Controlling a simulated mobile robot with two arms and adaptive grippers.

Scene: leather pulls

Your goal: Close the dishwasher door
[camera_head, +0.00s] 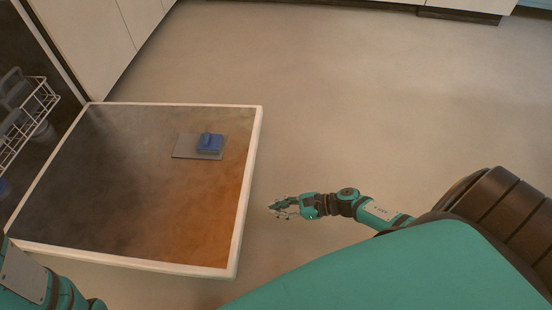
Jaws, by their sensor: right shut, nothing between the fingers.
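The dishwasher door (120,185) is folded down flat at the left, with a dark brown inner panel and a pale rim. A grey plate with a blue detergent cap (209,143) is on its inner face. My right gripper (274,209) is shut and empty, just right of the door's outer edge and apart from it in the picture. My left arm enters at the lower left corner, near the door's near edge; its gripper is out of the frame.
A white wire dish rack (38,118) with dishes stands inside the dark dishwasher opening at the far left. Pale cabinet fronts (88,38) rise behind the door. The grey floor (370,110) right of the door is clear. A dark cabinet base (458,16) lies at the top right.

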